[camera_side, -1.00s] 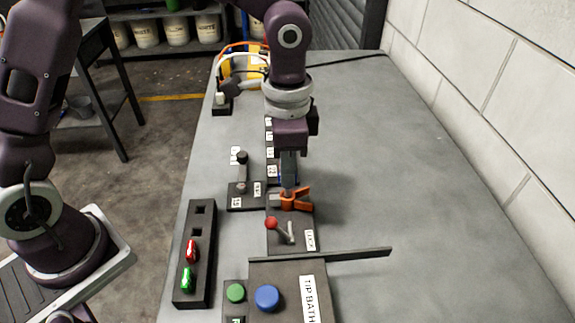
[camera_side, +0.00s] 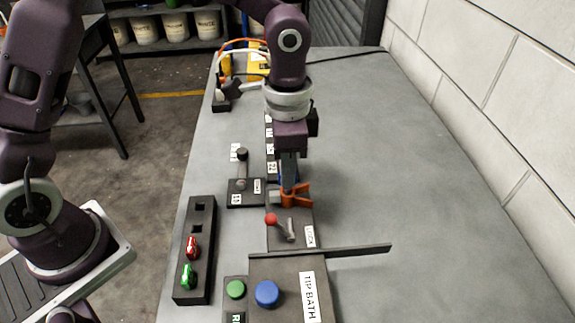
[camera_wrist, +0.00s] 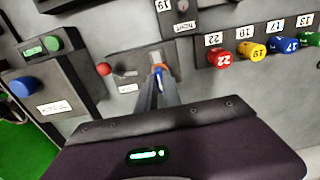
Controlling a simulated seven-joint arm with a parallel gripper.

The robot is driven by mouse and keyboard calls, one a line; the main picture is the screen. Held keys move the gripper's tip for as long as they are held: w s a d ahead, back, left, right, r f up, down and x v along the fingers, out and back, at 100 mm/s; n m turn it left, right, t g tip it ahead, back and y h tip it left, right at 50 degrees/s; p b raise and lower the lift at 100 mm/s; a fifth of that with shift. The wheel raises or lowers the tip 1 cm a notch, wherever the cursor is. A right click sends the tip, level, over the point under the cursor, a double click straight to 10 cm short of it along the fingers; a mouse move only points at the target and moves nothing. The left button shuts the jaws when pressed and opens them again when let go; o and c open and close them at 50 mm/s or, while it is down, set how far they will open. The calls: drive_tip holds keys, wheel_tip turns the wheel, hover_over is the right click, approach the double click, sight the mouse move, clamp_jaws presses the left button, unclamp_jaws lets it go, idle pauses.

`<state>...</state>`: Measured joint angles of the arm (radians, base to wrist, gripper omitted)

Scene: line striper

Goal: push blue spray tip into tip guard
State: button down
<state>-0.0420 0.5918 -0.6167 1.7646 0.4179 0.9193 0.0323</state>
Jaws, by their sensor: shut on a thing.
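The orange tip guard (camera_side: 302,198) stands on the dark plate marked LOCK, its prongs pointing right. My gripper (camera_side: 289,182) points down right above the guard, its fingers close together on a blue spray tip (camera_side: 281,181). Only a sliver of blue shows beside the fingers. The tip's lower end is hidden by the fingers and guard, so I cannot tell how deep it sits. In the wrist view my gripper (camera_wrist: 158,76) reaches the guard (camera_wrist: 160,66), which shows as a small orange edge.
A red-knobbed lever (camera_side: 271,220) lies just in front of the guard. The tip bath (camera_side: 290,290) is nearer the camera. A black rack (camera_side: 195,250) at left holds a red and a green tip. Numbered coloured pieces (camera_wrist: 218,57) line the wrist view's right. The table's right side is clear.

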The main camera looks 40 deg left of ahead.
drive_tip(key=shift+f, duration=0.85)
drive_tip(key=c, duration=1.1)
unclamp_jaws()
drive_tip(key=shift+r, duration=0.1)
drive_tip(key=shift+r, duration=3.4)
